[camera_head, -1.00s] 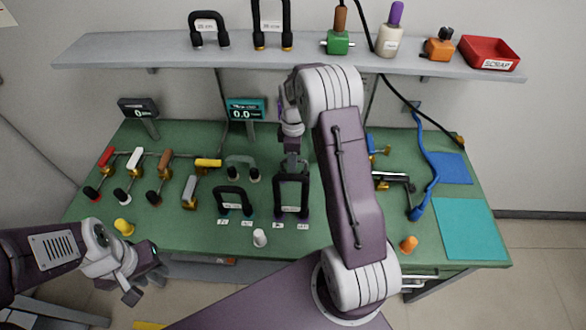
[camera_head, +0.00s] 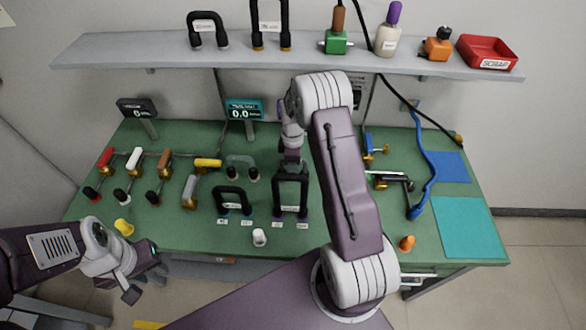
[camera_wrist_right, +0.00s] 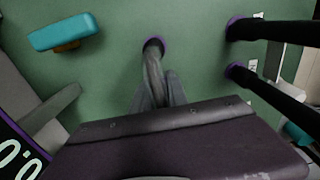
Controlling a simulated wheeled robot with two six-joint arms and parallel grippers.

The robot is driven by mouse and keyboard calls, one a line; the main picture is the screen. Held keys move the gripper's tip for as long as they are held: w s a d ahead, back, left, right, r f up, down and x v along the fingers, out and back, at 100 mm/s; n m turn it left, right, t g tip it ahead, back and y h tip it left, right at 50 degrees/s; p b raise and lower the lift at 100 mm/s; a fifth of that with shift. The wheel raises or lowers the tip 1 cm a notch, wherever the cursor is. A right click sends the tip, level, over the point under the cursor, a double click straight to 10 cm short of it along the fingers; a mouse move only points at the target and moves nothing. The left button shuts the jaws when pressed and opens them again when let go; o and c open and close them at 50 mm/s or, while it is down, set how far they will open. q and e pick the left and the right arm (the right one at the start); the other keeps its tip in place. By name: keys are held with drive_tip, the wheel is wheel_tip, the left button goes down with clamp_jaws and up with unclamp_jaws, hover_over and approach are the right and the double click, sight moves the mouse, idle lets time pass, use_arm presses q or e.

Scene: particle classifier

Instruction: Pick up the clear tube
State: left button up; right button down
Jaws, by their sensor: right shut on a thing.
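My right gripper (camera_wrist_right: 158,92) is shut on a grey, see-through tube (camera_wrist_right: 154,66) with a purple end collar, close above the green bench. The tube's other end is hidden behind the gripper body in the right wrist view. In the head view my right gripper (camera_head: 290,163) is partly hidden by its own arm, behind the tall black U-tube, and the held tube cannot be made out. My left gripper (camera_head: 145,273) is open and empty near the bench's front left edge.
A tall black U-tube (camera_head: 291,179) stands just in front of the right gripper. A grey U-tube (camera_head: 242,162) and a short black U-tube (camera_head: 233,193) stand to the left. A blue-handled valve (camera_head: 370,145) and a blue hose (camera_head: 428,165) are at right. A shelf (camera_head: 300,62) hangs above.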

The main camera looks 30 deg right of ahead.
drive_tip(key=shift+w+r, duration=0.1)
drive_tip(key=shift+r, duration=0.45)
wheel_tip(320, 180, up, 3)
drive_tip(key=shift+f, duration=0.15)
drive_tip(key=s+d+r+b, duration=0.1)
drive_tip(key=s+d+r, duration=0.5)
drive_tip(key=s, duration=0.4)
drive_tip(key=shift+d+r+b, duration=0.15)
drive_tip(key=shift+r+b, duration=0.15)
drive_tip(key=shift+r, duration=0.3)
drive_tip(key=shift+r+p, duration=2.3)
drive_tip(key=shift+p, duration=0.05)
